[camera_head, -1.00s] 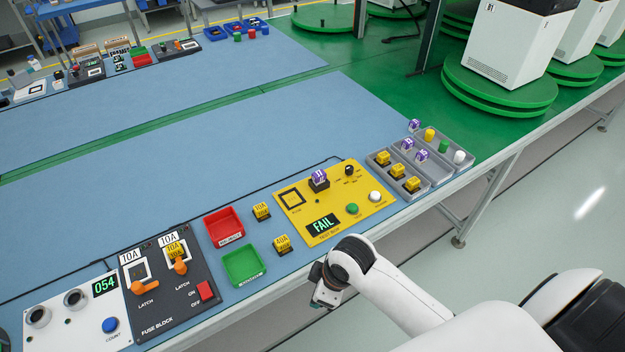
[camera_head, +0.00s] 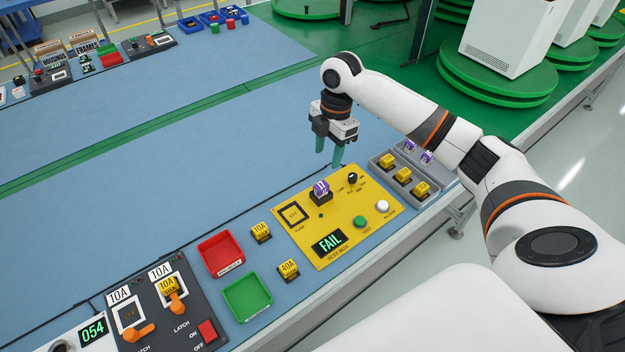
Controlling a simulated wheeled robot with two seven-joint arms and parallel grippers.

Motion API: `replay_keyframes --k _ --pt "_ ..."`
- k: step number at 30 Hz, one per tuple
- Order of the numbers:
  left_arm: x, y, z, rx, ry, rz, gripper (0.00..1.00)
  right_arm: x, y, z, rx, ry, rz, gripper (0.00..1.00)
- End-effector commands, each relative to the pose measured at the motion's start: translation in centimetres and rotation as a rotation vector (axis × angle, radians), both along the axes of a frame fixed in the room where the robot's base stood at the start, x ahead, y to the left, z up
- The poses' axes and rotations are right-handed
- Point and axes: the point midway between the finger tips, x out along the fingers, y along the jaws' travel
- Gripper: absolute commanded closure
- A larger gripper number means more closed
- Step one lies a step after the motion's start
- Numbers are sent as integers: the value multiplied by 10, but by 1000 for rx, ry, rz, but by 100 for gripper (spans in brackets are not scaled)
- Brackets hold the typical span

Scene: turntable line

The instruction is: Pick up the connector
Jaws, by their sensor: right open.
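Nothing in view is labelled as a connector. A purple-and-white block (camera_head: 321,188) sits upright in a dark socket on the yellow tester panel (camera_head: 373,238), whose screen reads FAIL. Two similar purple blocks (camera_head: 427,157) lie in the rear grey tray at the right. My right gripper (camera_head: 330,151) points down above the blue mat, behind and slightly right of the block in the socket. It is open and empty, with its green fingers apart. My left gripper is out of view.
Yellow fuses stand in a grey tray (camera_head: 424,202) and beside a red bin (camera_head: 221,254) and green bin (camera_head: 247,297). A dark fuse block (camera_head: 208,308) with orange latches is at lower left.

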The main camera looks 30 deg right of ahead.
Motion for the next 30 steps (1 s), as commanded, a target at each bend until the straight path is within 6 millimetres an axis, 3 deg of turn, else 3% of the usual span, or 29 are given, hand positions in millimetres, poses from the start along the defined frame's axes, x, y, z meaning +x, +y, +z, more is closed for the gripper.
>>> replay_keyframes --k 4,12,20,30 --pt "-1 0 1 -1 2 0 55 2 -7 0 6 4 12 51" --pt "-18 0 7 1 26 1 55 1 0 -45 7 5 12 51" --pt "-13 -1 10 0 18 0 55 2 4 -66 6 2 10 51" --pt "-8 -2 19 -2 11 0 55 2 13 -108 5 2 11 51"
